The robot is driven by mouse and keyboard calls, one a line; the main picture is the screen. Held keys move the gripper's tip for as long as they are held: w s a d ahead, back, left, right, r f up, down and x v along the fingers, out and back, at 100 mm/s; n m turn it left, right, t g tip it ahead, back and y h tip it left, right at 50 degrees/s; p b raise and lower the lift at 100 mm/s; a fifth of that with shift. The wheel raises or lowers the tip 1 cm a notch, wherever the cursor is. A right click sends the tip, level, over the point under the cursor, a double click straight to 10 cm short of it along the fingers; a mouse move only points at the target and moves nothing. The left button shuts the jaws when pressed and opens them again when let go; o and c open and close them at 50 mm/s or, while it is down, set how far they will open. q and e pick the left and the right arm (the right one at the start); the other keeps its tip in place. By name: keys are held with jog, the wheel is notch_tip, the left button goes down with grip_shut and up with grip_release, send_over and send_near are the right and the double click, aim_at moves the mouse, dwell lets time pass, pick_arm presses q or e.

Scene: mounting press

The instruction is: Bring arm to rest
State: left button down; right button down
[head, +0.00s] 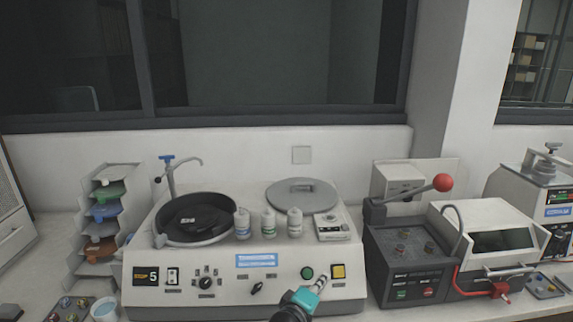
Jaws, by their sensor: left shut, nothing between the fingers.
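My left gripper (320,283) shows at the bottom centre of the head view, a teal and grey piece on a dark wrist. Its fingers are shut with nothing between them. My right gripper is not in view.
Three small bottles (268,224) stand on the machine between the black bowl (170,232) and a round grey lid (300,192). A dark press unit with a red-ball lever (442,182) stands to the right. A stepped rack (104,225) stands left.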

pick_arm(q)
jog(key=s+a+f+m+g+y, duration=0.2)
jog(key=s+a+m, duration=0.1)
jog(key=s+a, duration=0.4)
jog(key=s+a+f+m+g+y, duration=0.2)
jog(key=s+a, duration=0.5)
jog(key=a, duration=0.5)
jog(key=s+a+f+m+g+y, duration=0.2)
jog(key=s+a+f+m+y, duration=0.1)
jog(key=s+a, duration=0.5)
jog(key=shift+a+f+m+y, duration=0.25)
jog(key=shift+a+m+y, duration=0.35)
jog(key=shift+a, duration=0.35)
